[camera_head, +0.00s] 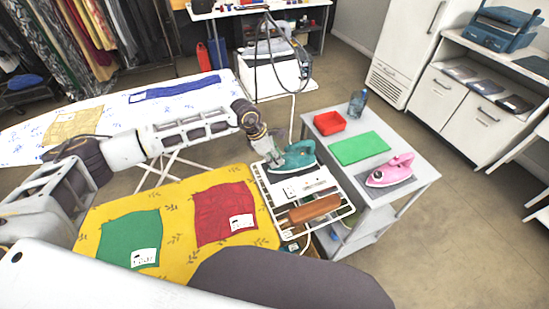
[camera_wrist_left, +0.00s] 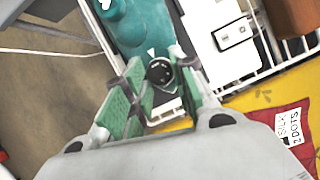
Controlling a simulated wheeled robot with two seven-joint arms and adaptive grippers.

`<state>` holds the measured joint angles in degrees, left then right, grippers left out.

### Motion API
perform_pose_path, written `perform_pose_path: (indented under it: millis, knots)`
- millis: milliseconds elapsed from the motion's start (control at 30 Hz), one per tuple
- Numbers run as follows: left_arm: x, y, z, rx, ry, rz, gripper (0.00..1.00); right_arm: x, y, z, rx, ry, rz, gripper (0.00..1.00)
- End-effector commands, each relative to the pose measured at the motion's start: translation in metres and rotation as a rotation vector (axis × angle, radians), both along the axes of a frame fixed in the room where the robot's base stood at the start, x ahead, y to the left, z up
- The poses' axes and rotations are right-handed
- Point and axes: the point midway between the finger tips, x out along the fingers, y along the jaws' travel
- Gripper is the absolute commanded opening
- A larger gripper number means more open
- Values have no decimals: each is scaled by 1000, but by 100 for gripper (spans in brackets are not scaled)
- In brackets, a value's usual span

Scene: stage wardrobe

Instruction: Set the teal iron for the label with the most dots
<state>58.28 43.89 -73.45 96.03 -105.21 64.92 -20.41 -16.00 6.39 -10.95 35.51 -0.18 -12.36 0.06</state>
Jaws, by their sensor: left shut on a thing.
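The teal iron (camera_head: 299,157) stands on a white wire rack beside the yellow ironing board. It also shows in the left wrist view (camera_wrist_left: 140,25), with a dark round dial (camera_wrist_left: 159,72) and a white pointer mark. My left gripper (camera_head: 274,164) is at the iron's near end; its green-padded fingers (camera_wrist_left: 158,88) are shut around the dial. A red cloth (camera_head: 225,208) lies on the board; its white label (camera_wrist_left: 291,124) reads "SILK 2 DOTS". A green cloth (camera_head: 128,233) lies to its left with a label (camera_head: 145,258) too small to read. My right gripper is not in view.
A grey trolley (camera_head: 412,178) holds a pink iron (camera_head: 391,170), green mat (camera_head: 358,148), red tray (camera_head: 329,123) and bottle (camera_head: 357,103). A brown block (camera_head: 314,209) lies on the rack. Yellow (camera_head: 73,126) and blue (camera_head: 175,88) cloths lie on the far board.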

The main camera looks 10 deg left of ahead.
Motion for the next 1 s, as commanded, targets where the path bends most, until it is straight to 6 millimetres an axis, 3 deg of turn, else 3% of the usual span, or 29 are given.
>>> perform_pose_path:
  millis: [33,67,233,467,667,1000]
  knots:
    - [0,0,0,0,0,0,2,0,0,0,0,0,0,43]
    - [0,0,0,0,0,0,29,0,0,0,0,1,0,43]
    - [0,0,0,0,0,0,49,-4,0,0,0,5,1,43]
    - [0,0,0,0,0,1,49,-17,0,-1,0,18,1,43]
    - [0,1,3,0,0,1,49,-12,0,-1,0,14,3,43]
    - [-5,13,33,1,-1,2,49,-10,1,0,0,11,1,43]
